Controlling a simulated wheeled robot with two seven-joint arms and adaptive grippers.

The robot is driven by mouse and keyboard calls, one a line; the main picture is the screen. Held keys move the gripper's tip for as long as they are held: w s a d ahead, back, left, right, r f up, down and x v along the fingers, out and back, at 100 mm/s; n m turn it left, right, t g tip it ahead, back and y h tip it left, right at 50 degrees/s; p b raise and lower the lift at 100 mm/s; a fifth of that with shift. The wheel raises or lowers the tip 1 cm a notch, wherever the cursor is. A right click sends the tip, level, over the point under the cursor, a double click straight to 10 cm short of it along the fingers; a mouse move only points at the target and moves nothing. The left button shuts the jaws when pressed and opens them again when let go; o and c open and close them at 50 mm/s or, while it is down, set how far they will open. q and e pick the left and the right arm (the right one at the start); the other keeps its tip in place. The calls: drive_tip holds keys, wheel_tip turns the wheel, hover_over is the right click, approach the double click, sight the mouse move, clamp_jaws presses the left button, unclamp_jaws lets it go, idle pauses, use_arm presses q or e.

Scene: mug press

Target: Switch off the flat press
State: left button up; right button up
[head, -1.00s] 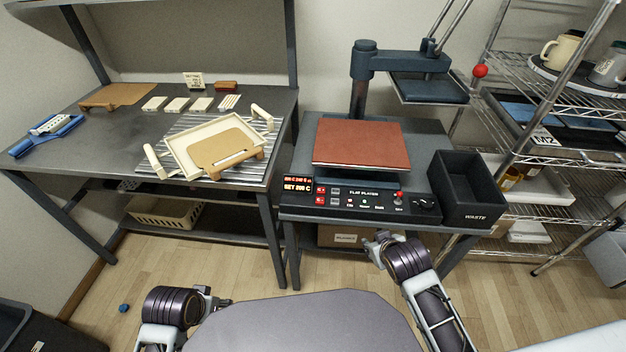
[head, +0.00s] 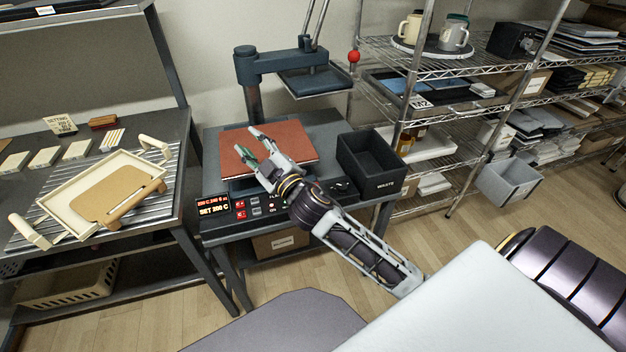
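The flat press (head: 235,208) stands on a small dark table, its display lit and reading SET 200 C. Two small red switches (head: 240,209) show beside the display. A black knob (head: 341,187) is at the panel's right end. The panel's middle right is hidden behind my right gripper's wrist. The reddish-brown lower plate (head: 295,140) is bare, and the dark upper plate (head: 312,80) is swung up behind it. My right gripper (head: 246,140) is open and empty, its fingers over the lower plate's left part; I cannot tell if they touch it. My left gripper is out of view.
A black waste bin (head: 380,180) stands right of the press. On the left bench, a cream tray (head: 65,205) holds a tan board on a rack (head: 165,185). Wire shelves (head: 460,115) with mugs and boxes stand at the right. A red ball knob (head: 353,56) stands near the upper plate.

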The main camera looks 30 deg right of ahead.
drive_tip(key=s+a+r+n+g+y, duration=0.25)
drive_tip(key=a+n+g+y, duration=0.45)
drive_tip(key=n, duration=0.4)
drive_tip(key=s+a+r+n+g+y, duration=0.1)
drive_tip(key=a+r+n+g+y, duration=0.2)
drive_tip(key=a+n+g+y, duration=0.65)
drive_tip(key=w+d+f+n+g+h, duration=0.1)
drive_tip(key=d+f+n+h, duration=0.3)
drive_tip(key=d+f+h, duration=0.3)
drive_tip(key=d+f+n+g+h, duration=0.1)
drive_tip(key=d+f+n+h, duration=0.4)
drive_tip(key=d, duration=0.5)
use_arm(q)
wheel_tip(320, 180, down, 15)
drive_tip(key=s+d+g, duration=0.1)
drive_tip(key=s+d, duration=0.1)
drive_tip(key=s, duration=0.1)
use_arm(e)
drive_tip(key=d+r+m+h, duration=0.1)
drive_tip(key=d+h, duration=0.2)
drive_tip(key=d, duration=0.5)
drive_tip(key=d+r+m+g+h, duration=0.1)
drive_tip(key=d+h, duration=0.3)
drive_tip(key=d, duration=0.5)
drive_tip(key=shift+s+d+r+m, duration=0.15)
drive_tip(key=shift+r+m, duration=0.15)
drive_tip(key=shift+m, duration=0.45)
